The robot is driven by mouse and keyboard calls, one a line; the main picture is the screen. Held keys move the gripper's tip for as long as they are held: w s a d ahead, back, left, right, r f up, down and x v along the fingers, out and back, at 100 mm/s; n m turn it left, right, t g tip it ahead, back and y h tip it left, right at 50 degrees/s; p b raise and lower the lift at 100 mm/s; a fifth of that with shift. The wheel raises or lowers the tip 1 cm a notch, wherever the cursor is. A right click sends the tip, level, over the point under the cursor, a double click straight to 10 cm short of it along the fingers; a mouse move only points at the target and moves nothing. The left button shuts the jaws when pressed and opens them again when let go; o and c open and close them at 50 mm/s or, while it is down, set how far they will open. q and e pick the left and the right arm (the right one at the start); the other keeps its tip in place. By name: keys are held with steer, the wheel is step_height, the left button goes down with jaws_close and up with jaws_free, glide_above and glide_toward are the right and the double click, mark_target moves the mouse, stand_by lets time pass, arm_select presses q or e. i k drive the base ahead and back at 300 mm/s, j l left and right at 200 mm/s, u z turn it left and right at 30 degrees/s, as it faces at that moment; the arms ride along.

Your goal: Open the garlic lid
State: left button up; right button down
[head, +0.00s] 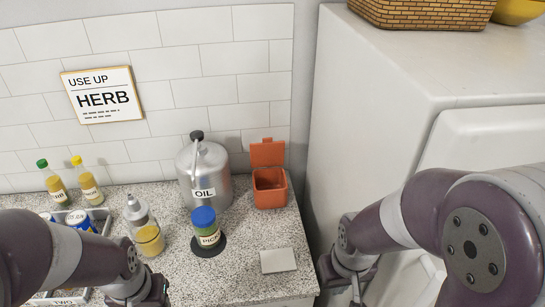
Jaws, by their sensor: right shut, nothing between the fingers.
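An orange box (270,199), which I take to be the garlic container, stands at the right end of the speckled counter against the tiled wall. Its orange lid (267,153) is raised upright at the back, and the dark inside of the box shows. No label is readable on it. My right gripper (357,297) is shut and empty at the bottom edge, low and right of the counter, well apart from the box. My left gripper (150,301) is at the bottom edge over the counter front, mostly cut off; its fingers cannot be made out.
A metal OIL can (214,178) stands left of the box. A blue-capped jar (205,229) sits on a dark round mat, with a pale square tile (278,260) to its right. A white cabinet (375,130) borders the right.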

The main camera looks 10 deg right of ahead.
mark_target(268, 152)
steer(key=j+z, duration=0.1)
steer(key=z, duration=0.3)
steer(key=j+z, duration=0.15)
steer(key=z, duration=0.3)
steer(key=j+z, duration=0.15)
steer(key=z, duration=0.25)
steer(key=j+z, duration=0.1)
steer(key=z, duration=0.3)
steer(key=j, duration=0.2)
